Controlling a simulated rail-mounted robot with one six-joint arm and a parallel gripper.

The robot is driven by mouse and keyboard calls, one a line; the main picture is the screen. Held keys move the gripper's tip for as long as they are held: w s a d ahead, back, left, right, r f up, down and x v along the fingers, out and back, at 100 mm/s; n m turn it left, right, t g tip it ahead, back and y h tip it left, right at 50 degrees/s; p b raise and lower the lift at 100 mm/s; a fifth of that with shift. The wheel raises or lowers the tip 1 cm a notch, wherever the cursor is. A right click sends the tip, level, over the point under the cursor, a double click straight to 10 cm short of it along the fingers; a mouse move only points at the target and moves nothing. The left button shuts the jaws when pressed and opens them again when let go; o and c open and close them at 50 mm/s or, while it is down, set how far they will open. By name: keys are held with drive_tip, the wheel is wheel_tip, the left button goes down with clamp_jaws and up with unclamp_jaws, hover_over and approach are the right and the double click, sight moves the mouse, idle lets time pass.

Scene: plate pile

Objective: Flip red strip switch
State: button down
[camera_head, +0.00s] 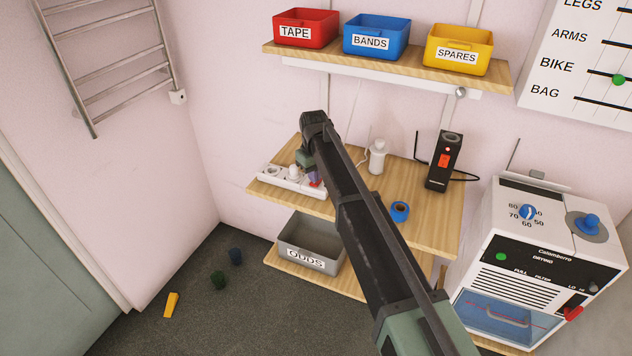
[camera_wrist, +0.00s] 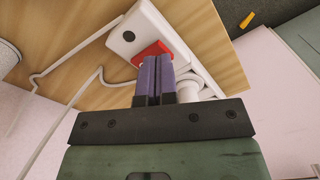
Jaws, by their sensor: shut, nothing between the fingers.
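The white power strip (camera_head: 282,180) lies on the middle wooden shelf, near its left end. Its red switch (camera_wrist: 152,52) shows in the wrist view at one end of the strip, partly hidden by my fingers. In the head view a small bit of the red switch (camera_head: 316,184) shows beside my gripper (camera_head: 312,175). My gripper, with purple fingers, also shows in the wrist view (camera_wrist: 155,60). It is shut and empty, with its fingertips at the red switch. I cannot tell whether they touch it. A white plug (camera_head: 294,172) stands in the strip.
On the same shelf stand a white bottle (camera_head: 377,157), a roll of blue tape (camera_head: 400,211) and a black device with a red switch (camera_head: 443,161). A grey ODDS bin (camera_head: 311,243) is below. Red, blue and yellow bins (camera_head: 458,49) stand on the shelf above. A white cord (camera_wrist: 75,45) runs beside the strip.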

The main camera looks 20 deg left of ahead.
drive_tip(key=shift+f+b, duration=0.6)
drive_tip(key=shift+f, duration=0.05)
wheel_tip(320, 180, up, 7)
drive_tip(key=p, duration=0.7)
drive_tip(key=shift+r, duration=0.15)
